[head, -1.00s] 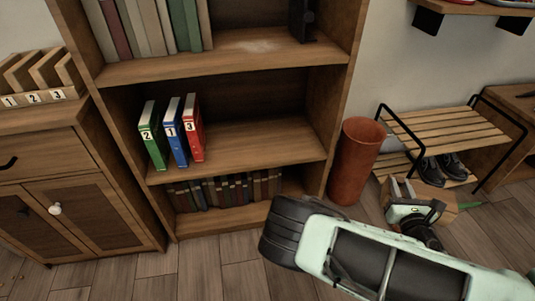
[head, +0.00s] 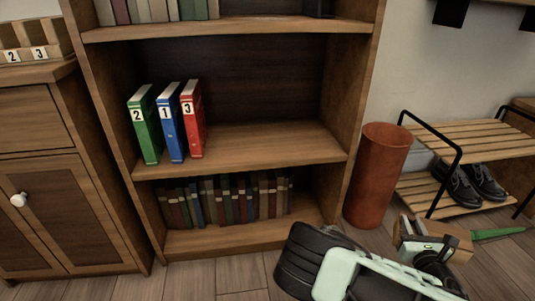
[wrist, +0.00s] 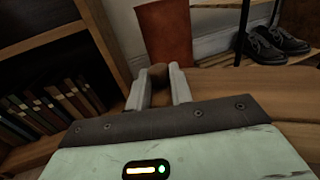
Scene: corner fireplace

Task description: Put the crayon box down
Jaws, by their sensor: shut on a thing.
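The crayon box (head: 462,243) appears to be the light-brown block at my gripper (head: 428,246), at the lower right of the head view. The hand hides much of it. In the wrist view my gripper (wrist: 158,88) has its two pale fingers closed on a small brown part of the box (wrist: 158,72). The box is held in front of the red-brown bin. Its contents do not show.
A wooden bookcase (head: 240,143) holds green, blue and red binders (head: 170,125); its middle shelf is bare to their right. A red-brown cylindrical bin (head: 377,175) stands beside it. A slatted rack (head: 470,135) holds dark shoes (head: 468,186). A green object (head: 498,233) shows at right.

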